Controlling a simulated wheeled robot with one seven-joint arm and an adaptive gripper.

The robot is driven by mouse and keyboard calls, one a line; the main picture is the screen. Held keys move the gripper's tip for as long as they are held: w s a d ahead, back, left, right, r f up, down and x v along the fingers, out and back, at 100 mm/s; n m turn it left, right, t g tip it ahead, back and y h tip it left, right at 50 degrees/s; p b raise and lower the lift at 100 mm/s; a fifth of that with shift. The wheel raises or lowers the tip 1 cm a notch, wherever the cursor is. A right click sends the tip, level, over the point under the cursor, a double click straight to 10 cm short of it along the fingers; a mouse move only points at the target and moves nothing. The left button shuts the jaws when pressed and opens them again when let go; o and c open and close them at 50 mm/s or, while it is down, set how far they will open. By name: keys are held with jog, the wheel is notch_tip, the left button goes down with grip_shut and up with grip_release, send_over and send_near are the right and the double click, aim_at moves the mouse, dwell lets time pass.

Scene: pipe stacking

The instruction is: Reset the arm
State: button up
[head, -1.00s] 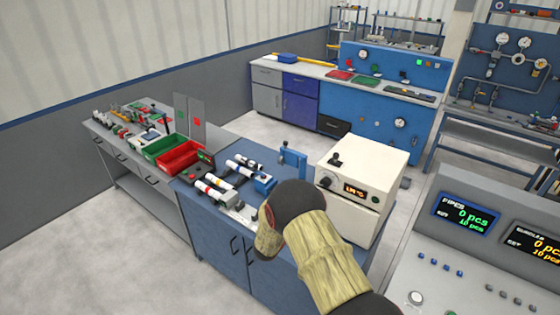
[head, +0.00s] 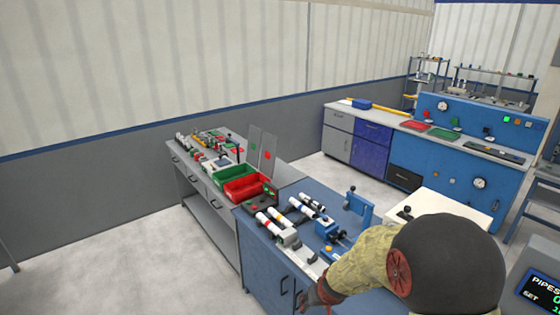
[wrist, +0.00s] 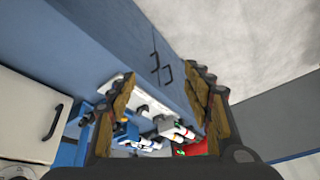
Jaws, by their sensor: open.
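My arm (head: 360,262) reaches across the lower right of the head view. My gripper (head: 318,297) is low in front of the blue cabinet's near edge, dark and partly cut by the frame's bottom. In the wrist view my gripper (wrist: 165,95) shows its two fingers wide apart with nothing between them. Several white pipes with coloured bands (head: 272,223) lie on the blue workbench (head: 325,190). They also show small in the wrist view (wrist: 180,133), beyond the fingers.
A green bin (head: 222,173) and a red bin (head: 240,190) stand left of the pipes. A blue fixture (head: 358,205) and a white box machine (head: 450,203) are to the right, the machine partly hidden by my arm. Open floor (head: 130,250) lies at left.

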jog(key=s+d+r+b, duration=0.2)
jog(key=s+r, duration=0.4)
jog(key=s, duration=0.3)
jog(key=s+d+r+b, duration=0.3)
jog(key=s+r, duration=0.4)
jog(key=s, duration=0.3)
jog(key=s+d+r+t+h+b, duration=0.1)
jog(key=s+d+r+b, duration=0.1)
jog(key=s+r, duration=0.5)
jog(key=s+b, duration=0.1)
jog(key=s, duration=0.2)
jog(key=shift+s+d+m+b, duration=0.25)
jog(key=shift+d+m+b, duration=0.05)
jog(key=shift+m, duration=0.1)
